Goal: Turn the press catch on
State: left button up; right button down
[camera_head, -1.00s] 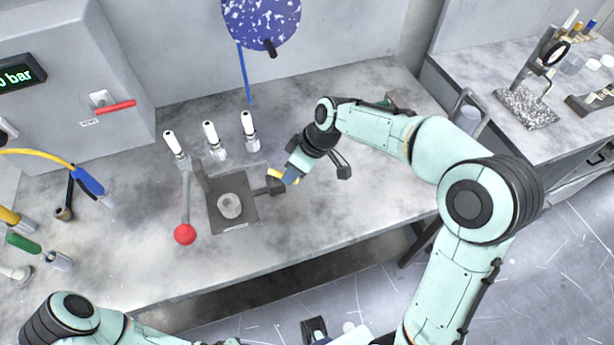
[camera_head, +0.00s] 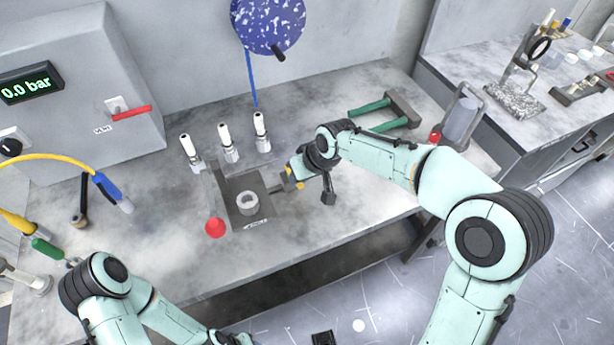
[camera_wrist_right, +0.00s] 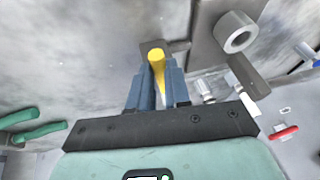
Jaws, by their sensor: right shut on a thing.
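The press is a dark square plate (camera_head: 245,212) on the bench, with a pale ring-shaped cylinder (camera_head: 247,202) on it and a red ball-ended lever (camera_head: 216,228) at its left. The yellow press catch (camera_wrist_right: 157,62) is at the press's right side. My right gripper (camera_head: 290,180) reaches it from the right. In the right wrist view, its blue fingers (camera_wrist_right: 155,90) are shut around the yellow catch, which sticks out a little beyond the tips. The far end of the catch is partly hidden in the head view.
Several white-topped bottles (camera_head: 228,143) stand behind the press. A grey cabinet with a 0.0 bar display (camera_head: 27,83) and red valve handle (camera_head: 130,111) stands at left. A green-handled tool (camera_head: 385,112) lies at right. The front bench is clear.

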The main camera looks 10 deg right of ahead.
jog(key=shift+s+a+m+h, duration=0.1)
jog(key=shift+a+m+h, duration=0.25)
jog(key=shift+m, duration=0.35)
jog(key=shift+r, duration=0.1)
jog(key=c, duration=1.1)
grip_release()
jog(key=v, duration=1.3)
jog(key=shift+s+r, duration=0.1)
jog(key=shift+s, duration=0.15)
